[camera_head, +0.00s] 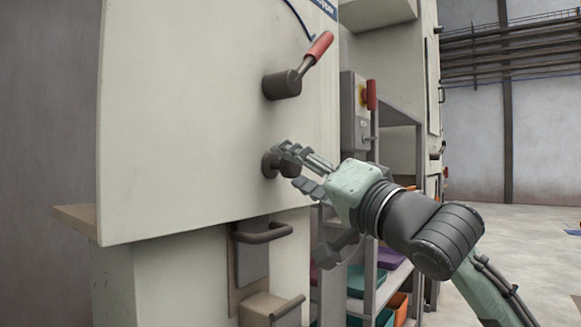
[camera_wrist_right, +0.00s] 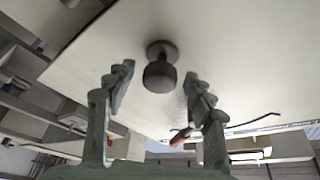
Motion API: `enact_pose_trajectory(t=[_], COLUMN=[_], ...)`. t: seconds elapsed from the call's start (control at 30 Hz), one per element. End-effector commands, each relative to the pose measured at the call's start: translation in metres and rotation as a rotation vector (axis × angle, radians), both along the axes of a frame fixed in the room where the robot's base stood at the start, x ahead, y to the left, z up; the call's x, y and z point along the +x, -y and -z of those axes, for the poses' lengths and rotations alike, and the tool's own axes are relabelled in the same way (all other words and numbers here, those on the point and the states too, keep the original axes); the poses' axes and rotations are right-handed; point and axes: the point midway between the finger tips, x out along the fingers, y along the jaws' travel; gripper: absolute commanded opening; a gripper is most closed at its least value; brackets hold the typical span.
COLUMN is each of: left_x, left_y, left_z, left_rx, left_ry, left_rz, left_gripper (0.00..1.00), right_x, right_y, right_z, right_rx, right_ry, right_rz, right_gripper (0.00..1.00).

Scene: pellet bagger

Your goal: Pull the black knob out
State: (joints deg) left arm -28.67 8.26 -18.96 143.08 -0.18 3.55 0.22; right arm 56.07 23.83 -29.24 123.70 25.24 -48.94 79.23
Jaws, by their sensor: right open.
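The black knob (camera_head: 268,164) sticks out from the pale front panel, below the red-handled lever. In the right wrist view the knob (camera_wrist_right: 160,74) is a dark round head on a short stem with a wider base. My right gripper (camera_head: 297,170) is open at the knob, coming from the right, and its upper finger partly covers the knob in the head view. In the wrist view the gripper (camera_wrist_right: 160,90) has its fingers apart, with the knob centred in the gap near the fingertips. No contact shows. My left gripper is not seen.
The lever with a red handle (camera_head: 317,48) sticks out above the knob. Below are a dark handle (camera_head: 264,233) and a small drawer-like box (camera_head: 272,309). A control box (camera_head: 354,112) and a shelf with coloured bins (camera_head: 387,258) stand to the right. Open floor lies at the far right.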

Motion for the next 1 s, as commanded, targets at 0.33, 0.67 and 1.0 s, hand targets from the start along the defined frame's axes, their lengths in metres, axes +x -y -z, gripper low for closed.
enact_pose_trajectory(t=[0.33, 0.67, 1.0], left_x=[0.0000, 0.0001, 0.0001], left_y=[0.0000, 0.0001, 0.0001], left_z=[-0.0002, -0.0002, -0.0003], left_rx=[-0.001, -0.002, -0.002], left_ry=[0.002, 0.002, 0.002], left_rz=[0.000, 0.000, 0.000], left_gripper=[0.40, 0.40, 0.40], right_x=[0.0102, 0.0100, 0.0099], right_y=[-0.0085, -0.0081, -0.0081], right_z=[-0.0040, -0.0037, -0.0037], right_rx=[0.000, 0.000, 0.000], right_ry=[0.001, 0.001, 0.001], right_rz=[0.000, 0.000, 0.000], right_gripper=[0.54, 0.24, 0.00])
